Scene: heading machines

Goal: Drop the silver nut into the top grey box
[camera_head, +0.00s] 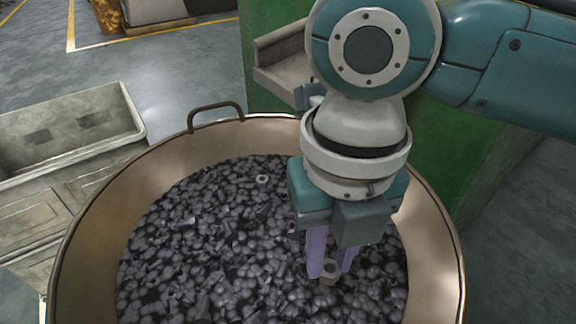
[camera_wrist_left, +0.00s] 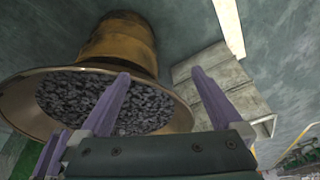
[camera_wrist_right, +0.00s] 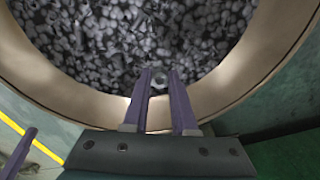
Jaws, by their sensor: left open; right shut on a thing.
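The silver nut (camera_head: 330,270) is a small light ring between the fingertips of my right gripper (camera_head: 329,266). It also shows in the right wrist view (camera_wrist_right: 158,82), pinched between the purple fingers. My right gripper points down over the bin, with the nut at or just above the dark parts; the gap is hard to judge. The top grey box (camera_head: 85,155) sits on a stack at the left, its open inside appearing empty. My left gripper (camera_wrist_left: 159,76) is open and empty, shown in the left wrist view, with the grey boxes (camera_wrist_left: 235,92) beyond it.
A large round tan bin (camera_head: 150,190) full of dark metal parts fills the middle. Another ring-shaped nut (camera_head: 262,179) lies on the parts. A green machine (camera_head: 450,175) stands behind.

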